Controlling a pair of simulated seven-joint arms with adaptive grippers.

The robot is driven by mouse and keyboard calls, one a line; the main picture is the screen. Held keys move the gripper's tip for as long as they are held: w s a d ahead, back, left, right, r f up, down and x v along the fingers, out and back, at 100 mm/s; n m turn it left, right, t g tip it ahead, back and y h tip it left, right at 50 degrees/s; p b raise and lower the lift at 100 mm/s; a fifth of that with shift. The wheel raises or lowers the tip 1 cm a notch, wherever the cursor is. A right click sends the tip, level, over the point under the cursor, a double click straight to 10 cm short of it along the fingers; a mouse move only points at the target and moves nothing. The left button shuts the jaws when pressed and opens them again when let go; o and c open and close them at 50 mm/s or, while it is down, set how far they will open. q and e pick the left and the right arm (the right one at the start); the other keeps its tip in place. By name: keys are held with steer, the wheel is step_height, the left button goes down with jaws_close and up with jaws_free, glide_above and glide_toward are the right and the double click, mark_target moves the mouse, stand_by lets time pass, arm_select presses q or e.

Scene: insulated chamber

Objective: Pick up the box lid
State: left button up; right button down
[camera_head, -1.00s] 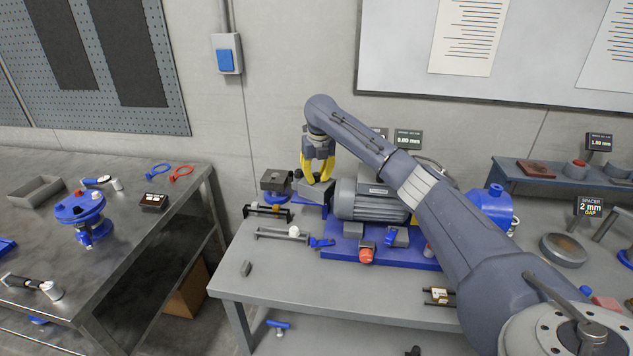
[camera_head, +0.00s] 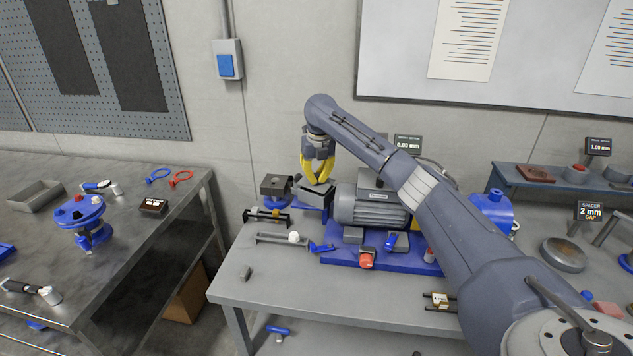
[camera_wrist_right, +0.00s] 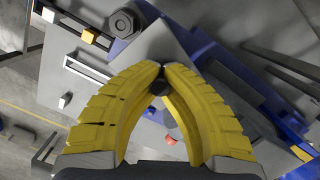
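The box lid (camera_head: 325,196) looks like a grey plate beside the left end of the motor, directly under my right gripper (camera_head: 318,183). In the right wrist view the grey plate (camera_wrist_right: 166,38) lies beyond the fingertips. My right gripper has yellow curved fingers, and its tips (camera_wrist_right: 162,70) come together at a small dark knob (camera_wrist_right: 160,87). The fingers look closed on this knob, which appears to belong to the lid. The fingers hide part of the lid, and I cannot tell whether it rests on its support. My left gripper is not in view.
The grey motor (camera_head: 370,208) on its blue base (camera_head: 385,258) stands right of the gripper. A dark block on a blue stand (camera_head: 275,185) is close on the left. Bar-shaped tools lie in front. The table's front left (camera_head: 265,292) is mostly clear.

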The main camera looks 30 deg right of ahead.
mark_target(317, 175)
steer(key=shift+r+g, duration=0.7)
steer(key=shift+r, duration=8.4)
steer(key=shift+m, duration=0.4)
step_height(317, 175, down, 20)
steer(key=shift+r, duration=0.25)
steer(key=c, duration=1.6)
jaws_free()
steer(key=shift+r, duration=0.1)
steer(key=r, duration=1.2)
steer(key=shift+s, duration=0.2)
